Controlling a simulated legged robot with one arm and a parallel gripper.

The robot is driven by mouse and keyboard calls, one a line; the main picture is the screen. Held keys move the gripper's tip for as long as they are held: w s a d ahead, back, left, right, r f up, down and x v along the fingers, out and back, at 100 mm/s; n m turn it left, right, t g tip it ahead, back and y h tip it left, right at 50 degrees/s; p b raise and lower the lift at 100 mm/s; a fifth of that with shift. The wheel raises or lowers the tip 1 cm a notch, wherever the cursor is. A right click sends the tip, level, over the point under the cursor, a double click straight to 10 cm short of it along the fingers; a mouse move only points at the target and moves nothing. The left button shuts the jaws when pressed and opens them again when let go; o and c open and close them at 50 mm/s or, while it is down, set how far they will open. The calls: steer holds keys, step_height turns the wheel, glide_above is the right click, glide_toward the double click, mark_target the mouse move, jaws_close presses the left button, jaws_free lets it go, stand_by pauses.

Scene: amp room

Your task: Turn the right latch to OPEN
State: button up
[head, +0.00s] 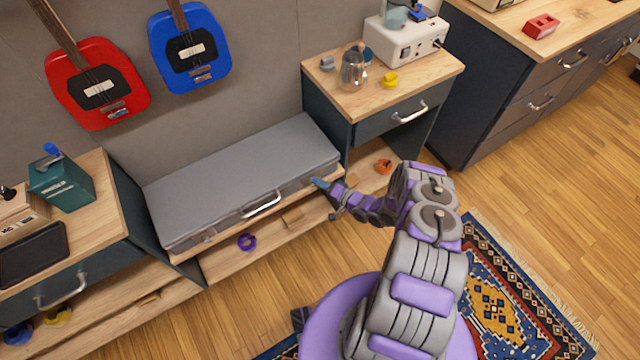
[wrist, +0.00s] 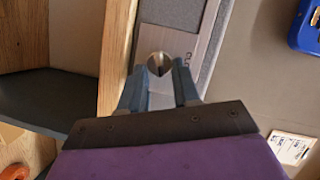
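A long grey case (head: 240,175) with a silver front handle (head: 262,204) lies on a low wooden shelf. My gripper (head: 318,183) is at the right end of its front and hides the right latch in the head view. In the wrist view, the right latch (wrist: 160,64) is a round metal knob with a slot, on a metal plate (wrist: 188,40). Part of a word starting "CLO" shows on the plate. My gripper (wrist: 160,72) has its two blue fingers apart, one on each side of the knob. I cannot tell whether they touch it.
Cabinets stand left (head: 78,250) and right (head: 390,125) of the case. A purple ring (head: 247,242) and an orange object (head: 383,166) are on the lower shelf. Red (head: 98,85) and blue (head: 190,50) guitars hang above. Wood floor and a patterned rug (head: 500,300) lie in front.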

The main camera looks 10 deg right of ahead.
steer(key=o, duration=0.4)
steer(key=shift+d, duration=0.15)
steer(key=p+v, duration=0.3)
steer(key=v, duration=1.4)
steer(key=shift+s+d, duration=0.1)
steer(key=shift+d, duration=0.1)
